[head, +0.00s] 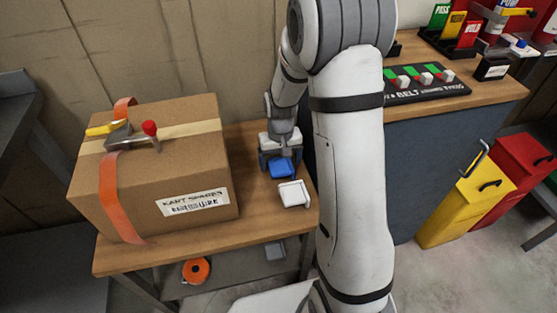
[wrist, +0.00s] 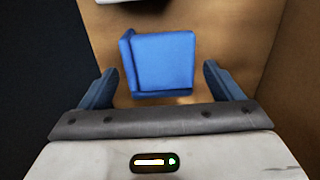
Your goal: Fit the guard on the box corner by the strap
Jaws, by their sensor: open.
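A cardboard box (head: 130,185) stands on the wooden bench at left with an orange strap (head: 112,195) around it. A tensioner with a red knob and yellow handle (head: 103,129) sits on the strap on top. A blue corner guard (head: 282,170) lies on the bench right of the box, and a white corner guard (head: 294,194) lies just in front of it. My gripper (head: 279,160) is over the blue guard, pointing down. In the wrist view the blue guard (wrist: 160,64) lies ahead of and between the two open fingers (wrist: 168,88), with gaps on both sides.
A blue-grey cabinet (head: 430,170) stands right of my arm.

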